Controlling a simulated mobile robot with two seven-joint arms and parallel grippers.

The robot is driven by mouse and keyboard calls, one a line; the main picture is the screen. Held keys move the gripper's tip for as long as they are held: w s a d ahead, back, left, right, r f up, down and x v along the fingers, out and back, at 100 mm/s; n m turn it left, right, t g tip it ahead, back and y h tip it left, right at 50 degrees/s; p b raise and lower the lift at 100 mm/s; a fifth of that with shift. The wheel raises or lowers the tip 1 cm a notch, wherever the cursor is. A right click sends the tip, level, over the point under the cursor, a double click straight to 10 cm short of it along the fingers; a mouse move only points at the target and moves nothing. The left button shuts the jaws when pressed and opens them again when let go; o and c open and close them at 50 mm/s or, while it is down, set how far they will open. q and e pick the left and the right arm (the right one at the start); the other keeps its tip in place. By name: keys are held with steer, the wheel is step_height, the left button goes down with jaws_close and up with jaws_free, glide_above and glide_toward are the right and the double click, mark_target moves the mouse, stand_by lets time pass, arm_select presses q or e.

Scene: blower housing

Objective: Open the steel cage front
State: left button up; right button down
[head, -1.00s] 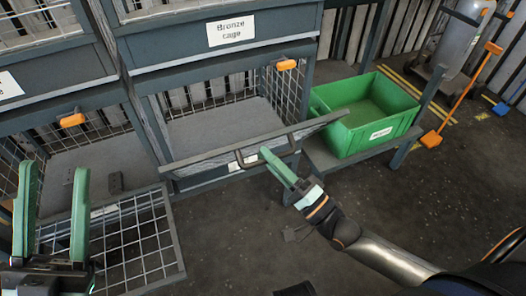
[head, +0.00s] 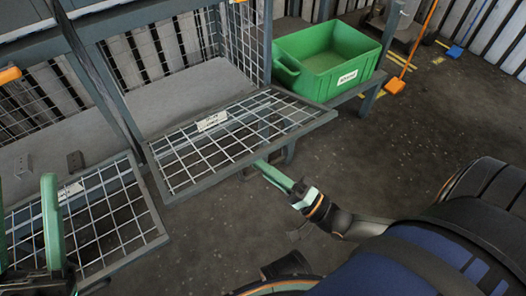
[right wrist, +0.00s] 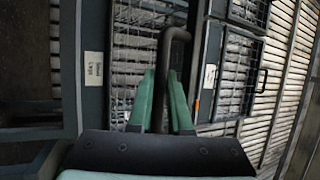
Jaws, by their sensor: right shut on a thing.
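The cage front (head: 240,143) is a wire mesh panel in a grey frame, folded down and out from its compartment, roughly flat. A small white label on its inner face is too small to read. My right gripper (head: 264,168) is at the panel's outer edge, shut on its handle. In the right wrist view, the dark bent handle (right wrist: 167,60) stands between the green fingers of my right gripper (right wrist: 162,90). My left gripper (head: 27,195) is open and empty at the left edge, over another lowered mesh front.
The other lowered mesh front (head: 110,222) is at the left, beside the held one. A green bin (head: 330,85) stands on a low shelf at the right. An orange broom (head: 396,86) is farther back.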

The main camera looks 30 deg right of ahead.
steer(key=shift+f, duration=0.15)
stand_by(0.3)
steer(key=c, duration=0.8)
jaws_free()
steer(key=shift+c, duration=0.2)
